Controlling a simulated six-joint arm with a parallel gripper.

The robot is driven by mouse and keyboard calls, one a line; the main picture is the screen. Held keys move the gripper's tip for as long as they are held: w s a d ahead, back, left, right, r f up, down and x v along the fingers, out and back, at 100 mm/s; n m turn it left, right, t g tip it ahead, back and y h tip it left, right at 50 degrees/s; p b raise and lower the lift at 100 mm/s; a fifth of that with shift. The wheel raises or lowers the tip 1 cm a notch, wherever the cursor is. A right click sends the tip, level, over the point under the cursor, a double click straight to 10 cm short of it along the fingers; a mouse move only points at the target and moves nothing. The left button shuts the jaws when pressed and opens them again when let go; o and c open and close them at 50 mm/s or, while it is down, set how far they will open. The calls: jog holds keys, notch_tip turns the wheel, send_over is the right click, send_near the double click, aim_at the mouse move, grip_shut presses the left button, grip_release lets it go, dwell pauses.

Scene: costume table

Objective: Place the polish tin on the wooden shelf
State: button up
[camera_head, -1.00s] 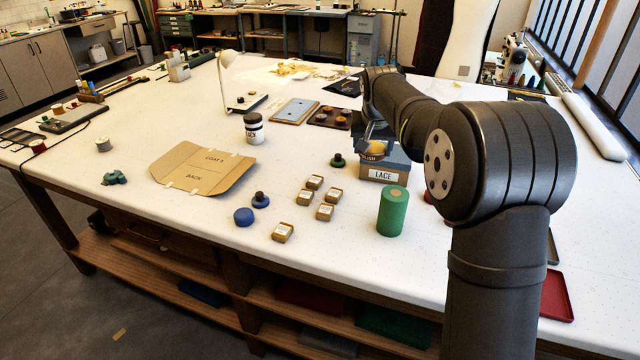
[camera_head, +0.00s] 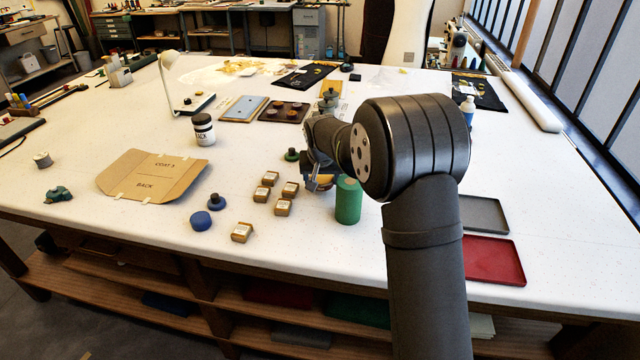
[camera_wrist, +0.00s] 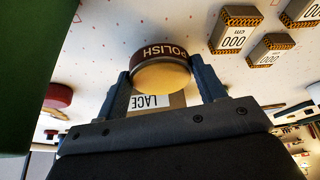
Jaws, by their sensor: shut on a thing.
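The polish tin (camera_wrist: 160,72) has a dark band lettered POLISH and a yellowish face. My gripper (camera_wrist: 163,80) is shut on it, with one finger at each side in the wrist view. In the head view my gripper (camera_head: 318,182) is low over the table, just left of the green cylinder (camera_head: 348,203), and mostly hides the tin. The box labelled LACE (camera_wrist: 148,102) shows behind the tin in the wrist view; I cannot tell whether they touch. Wooden shelf boards (camera_head: 110,277) run below the tabletop at the front.
Several small labelled boxes (camera_head: 262,194) stand left of my gripper. A blue puck (camera_head: 200,221) and a cardboard pattern (camera_head: 150,176) lie further left. A red tray (camera_head: 492,260) and a grey tray (camera_head: 484,214) lie at right.

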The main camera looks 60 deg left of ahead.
jog(key=shift+f, duration=1.05)
jog(key=shift+f, duration=0.2)
jog(key=o, duration=1.2)
jog(key=shift+o, duration=0.5)
jog(key=v, duration=1.2)
jog(key=shift+r, duration=0.2)
